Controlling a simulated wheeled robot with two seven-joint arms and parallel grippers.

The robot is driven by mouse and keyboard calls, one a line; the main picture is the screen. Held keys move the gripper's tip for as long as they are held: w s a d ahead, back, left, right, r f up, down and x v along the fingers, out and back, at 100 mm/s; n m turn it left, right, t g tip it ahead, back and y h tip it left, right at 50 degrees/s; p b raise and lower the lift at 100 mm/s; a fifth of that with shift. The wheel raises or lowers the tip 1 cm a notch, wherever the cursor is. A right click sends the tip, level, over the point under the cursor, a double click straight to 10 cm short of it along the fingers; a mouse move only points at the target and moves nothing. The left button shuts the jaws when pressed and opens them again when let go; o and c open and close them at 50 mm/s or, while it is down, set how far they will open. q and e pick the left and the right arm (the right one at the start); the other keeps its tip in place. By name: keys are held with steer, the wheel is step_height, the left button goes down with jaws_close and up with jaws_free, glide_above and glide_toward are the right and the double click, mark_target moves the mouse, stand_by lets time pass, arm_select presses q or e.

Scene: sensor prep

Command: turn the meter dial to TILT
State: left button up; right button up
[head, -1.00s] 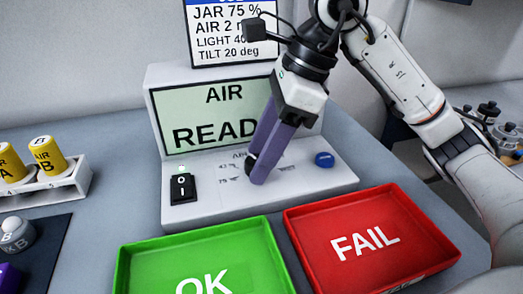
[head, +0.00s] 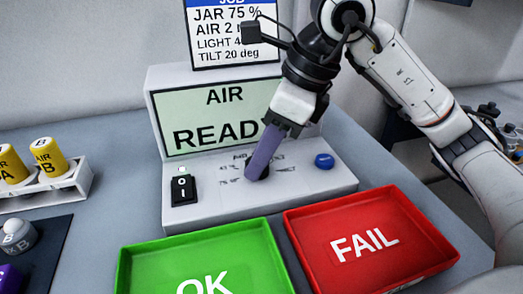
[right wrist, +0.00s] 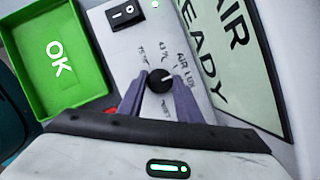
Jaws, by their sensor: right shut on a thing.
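The meter (head: 340,180) is a pale box with a lit screen (head: 205,120) reading AIR and, partly covered by my arm, READ. Its black round dial (right wrist: 160,81) shows in the right wrist view, with small labels around it and a white mark pointing right and slightly up. My right gripper (head: 257,174) points down at the panel, its purple fingers nearly in line in the head view and hiding the dial there. In the right wrist view its fingers (right wrist: 159,92) are on both sides of the dial, shut on it. My left gripper is not in view.
A black rocker switch (head: 183,190) and a blue button (head: 324,160) flank the dial. A green OK tray (head: 125,262) and a red FAIL tray (head: 440,247) lie in front. A job sheet (head: 205,48) stands behind. A white rack (head: 70,186) with yellow jars is at left.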

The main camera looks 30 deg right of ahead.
steer(key=m, duration=0.2)
steer(key=m+t+h, duration=0.1)
steer(key=m, duration=0.1)
steer(key=shift+s+a+m+h, duration=0.1)
steer(key=shift+a+m+h, duration=0.05)
steer(key=shift+m+h, duration=0.15)
steer(key=m, duration=0.2)
steer(key=m+h+p, duration=0.1)
steer(key=shift+a+r+m, duration=0.15)
steer(key=shift+m, duration=0.25)
steer(key=shift+m+h+p, duration=0.55)
steer(key=shift+m+h, duration=0.15)
steer(key=shift+m, duration=0.4)
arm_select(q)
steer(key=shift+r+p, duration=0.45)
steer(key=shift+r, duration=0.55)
arm_select(e)
steer(key=shift+m+h, duration=0.3)
steer(key=shift+m, duration=0.6)
steer(key=o, duration=1)
steer(key=shift+a, duration=0.1)
steer(key=shift+o, duration=0.2)
